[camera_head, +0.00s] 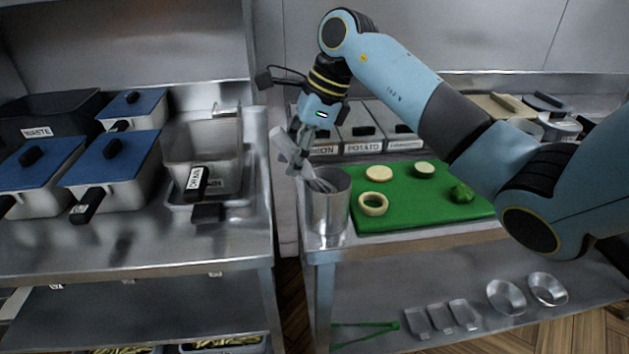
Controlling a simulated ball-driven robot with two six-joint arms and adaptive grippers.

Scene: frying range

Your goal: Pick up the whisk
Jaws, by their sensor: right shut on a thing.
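The whisk (322,184) is a wire whisk whose loops reach into the top of a steel cylindrical container (328,212) at the left front corner of the right-hand table. My right gripper (300,158) points down just above the container and is shut on the whisk. The whisk's handle is mostly hidden by the fingers, and how deep the whisk sits in the container is unclear. My left gripper is not in view.
A green cutting board (420,212) with sliced vegetables lies right of the container. Labelled steel bins (362,146) stand behind. A drain basket (203,150) and blue-lidded pans (112,160) fill the left counter. A gap separates both tables.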

